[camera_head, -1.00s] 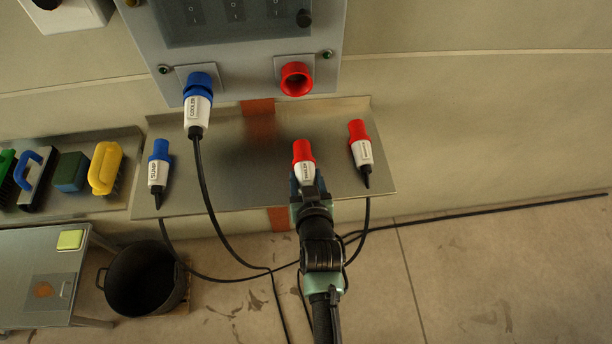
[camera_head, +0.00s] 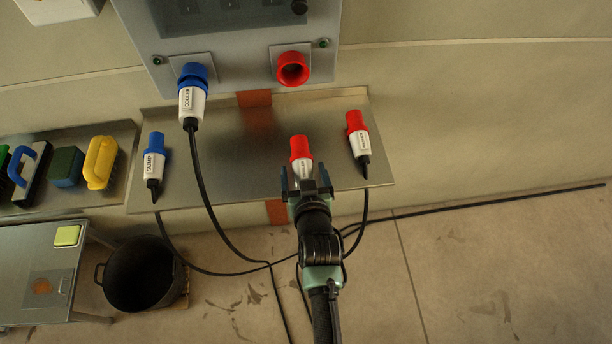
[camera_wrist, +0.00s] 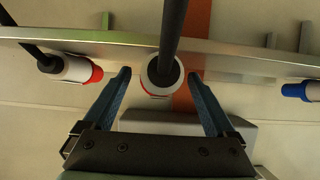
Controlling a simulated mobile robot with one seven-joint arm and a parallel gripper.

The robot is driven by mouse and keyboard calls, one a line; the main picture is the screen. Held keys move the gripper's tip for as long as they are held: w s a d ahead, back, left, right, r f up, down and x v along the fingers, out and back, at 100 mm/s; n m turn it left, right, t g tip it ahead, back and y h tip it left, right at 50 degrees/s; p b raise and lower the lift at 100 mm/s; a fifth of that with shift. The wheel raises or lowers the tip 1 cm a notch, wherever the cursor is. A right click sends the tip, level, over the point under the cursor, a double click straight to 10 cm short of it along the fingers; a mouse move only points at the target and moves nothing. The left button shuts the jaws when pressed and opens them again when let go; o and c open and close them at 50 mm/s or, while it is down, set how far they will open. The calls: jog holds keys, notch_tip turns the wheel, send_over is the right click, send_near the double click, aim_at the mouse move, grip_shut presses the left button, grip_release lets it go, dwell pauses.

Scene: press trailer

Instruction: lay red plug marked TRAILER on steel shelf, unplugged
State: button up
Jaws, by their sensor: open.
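A red and white plug (camera_head: 301,149) lies on the steel shelf (camera_head: 240,165), right of its middle; its label is too small to read surely. Its red end points to the wall and its cable end towards me. A second red and white plug (camera_head: 357,132) lies on the shelf to its right. My gripper (camera_head: 305,172) is open at the cable end of the first plug, fingers spread to either side. In the wrist view the plug (camera_wrist: 158,90) shows end-on between the open fingertips (camera_wrist: 159,75), with gaps at both sides. The red socket (camera_head: 292,68) above is empty.
A blue plug (camera_head: 192,98) sits in the panel's left socket, its cable hanging across the shelf. Another blue plug (camera_head: 154,160) lies at the shelf's left end. Brushes (camera_head: 99,162), a black pot (camera_head: 143,272) and a small table (camera_head: 38,262) stand left. Cables trail on the floor.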

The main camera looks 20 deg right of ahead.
jog(key=v, duration=1.2)
jog(key=shift+s+r+b, duration=0.15)
jog(key=shift+s+b, duration=0.2)
